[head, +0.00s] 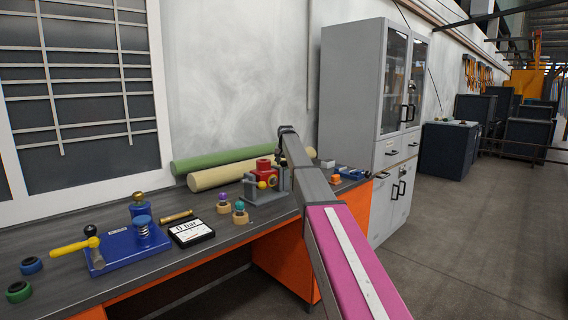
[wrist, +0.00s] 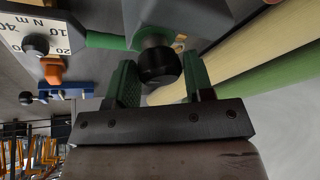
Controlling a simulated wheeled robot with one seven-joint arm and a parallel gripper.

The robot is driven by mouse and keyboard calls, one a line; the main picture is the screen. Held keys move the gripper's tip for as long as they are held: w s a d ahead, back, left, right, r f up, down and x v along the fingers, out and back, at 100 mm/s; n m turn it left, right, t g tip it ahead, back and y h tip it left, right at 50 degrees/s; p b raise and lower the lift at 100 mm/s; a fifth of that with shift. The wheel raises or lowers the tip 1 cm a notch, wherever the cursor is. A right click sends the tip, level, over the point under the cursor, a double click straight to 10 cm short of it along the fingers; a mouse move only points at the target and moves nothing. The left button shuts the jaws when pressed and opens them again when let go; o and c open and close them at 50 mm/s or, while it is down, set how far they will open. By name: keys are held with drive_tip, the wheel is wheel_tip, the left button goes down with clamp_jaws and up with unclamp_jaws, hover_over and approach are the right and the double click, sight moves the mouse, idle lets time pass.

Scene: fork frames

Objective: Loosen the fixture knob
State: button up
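In the wrist view a round black knob (wrist: 157,66) sits on a short shaft at the edge of a dark grey body (wrist: 185,18). It looks like the fixture knob. My gripper (wrist: 160,58) is open, with one green finger on each side of the knob and a visible gap at both sides. I cannot tell how deep the knob lies between the fingers. In the head view my arm hides the gripper and this knob. A grey fixture with a red block (head: 264,166) and a yellow knob (head: 262,185) stands left of my arm.
Green (head: 222,158) and cream (head: 228,175) rolls lie along the wall. A blue fixture (head: 130,249) and an instrument marked 0 bar (head: 190,233) stand left on the bench.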

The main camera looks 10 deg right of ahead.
drive_tip(key=c, duration=0.4)
drive_tip(key=shift+n, duration=0.4)
drive_tip(key=n+y, duration=0.1)
drive_tip(key=n, duration=0.2)
drive_tip(key=shift+n+y, duration=0.3)
drive_tip(key=shift+y, duration=0.1)
drive_tip(key=n+g+y, duration=0.1)
drive_tip(key=n, duration=0.2)
drive_tip(key=shift+w+n, duration=0.15)
drive_tip(key=shift+n, duration=0.25)
drive_tip(key=n+g, duration=0.1)
drive_tip(key=n, duration=0.1)
drive_tip(key=n+y, duration=0.1)
drive_tip(key=n, duration=0.2)
drive_tip(key=shift+g, duration=0.4)
drive_tip(key=n+g, duration=0.1)
drive_tip(key=n, duration=0.1)
drive_tip(key=n+g, duration=0.1)
drive_tip(key=n, duration=0.2)
drive_tip(key=shift+y, duration=0.4)
drive_tip(key=shift+n, duration=0.3)
